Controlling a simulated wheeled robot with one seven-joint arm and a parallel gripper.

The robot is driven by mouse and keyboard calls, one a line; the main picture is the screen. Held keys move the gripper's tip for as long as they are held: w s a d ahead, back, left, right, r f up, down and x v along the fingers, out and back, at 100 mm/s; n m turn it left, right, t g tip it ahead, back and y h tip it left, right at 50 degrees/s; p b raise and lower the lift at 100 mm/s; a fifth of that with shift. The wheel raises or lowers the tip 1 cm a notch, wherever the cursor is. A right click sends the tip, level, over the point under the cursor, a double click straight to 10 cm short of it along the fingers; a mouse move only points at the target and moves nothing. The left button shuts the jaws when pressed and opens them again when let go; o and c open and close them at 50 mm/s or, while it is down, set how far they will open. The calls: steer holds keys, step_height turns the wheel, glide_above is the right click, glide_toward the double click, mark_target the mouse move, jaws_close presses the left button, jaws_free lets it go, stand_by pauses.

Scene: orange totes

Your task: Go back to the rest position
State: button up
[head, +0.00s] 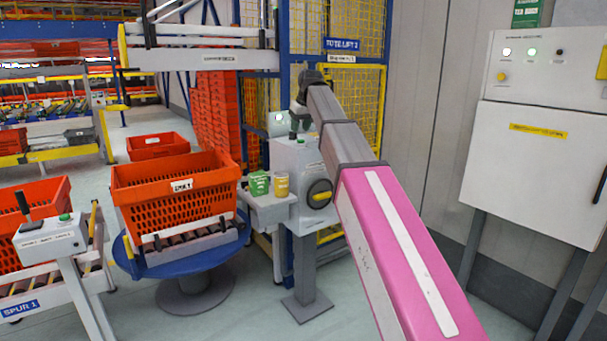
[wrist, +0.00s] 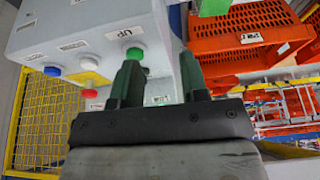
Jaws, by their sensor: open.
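My gripper (wrist: 158,70) shows in the wrist view with its two dark green fingers apart and nothing between them. In the wrist view it is close to a grey control box (wrist: 90,28) with blue, green and red buttons and an "UP" label. In the head view my gripper (head: 295,124) is small, at the far end of my pink and grey arm, just above the top of the control box (head: 290,160). Whether a finger touches the box cannot be told.
An orange tote (head: 175,200) sits on a blue round turntable (head: 190,262) left of the box. A white cabinet (head: 530,160) is at right. Grey floor is free in front.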

steer(key=s+d+f+m, duration=0.1)
steer(key=s+d+f, duration=0.25)
steer(key=f, duration=0.75)
steer(key=s+d+f+m+g+h, duration=0.1)
steer(key=s+d+f, duration=0.25)
steer(key=f, duration=0.65)
steer(key=s+d+f+m, duration=0.1)
steer(key=s+d+f, duration=0.25)
steer(key=f, duration=0.75)
steer(key=s+d+f+m, duration=0.1)
steer(key=s+d+f, duration=0.2)
steer(key=s+f, duration=0.3)
steer(key=s+d+f+m+g+h, duration=0.1)
steer(key=s+d+f, duration=0.2)
steer(key=s+f, duration=0.4)
steer(key=s+d+f+m+g, duration=0.1)
steer(key=s+d+f, duration=0.2)
steer(key=s+f, duration=0.3)
steer(key=shift+s+d+f, duration=0.3)
steer(key=shift+s+f, duration=0.05)
steer(key=shift+f, duration=0.4)
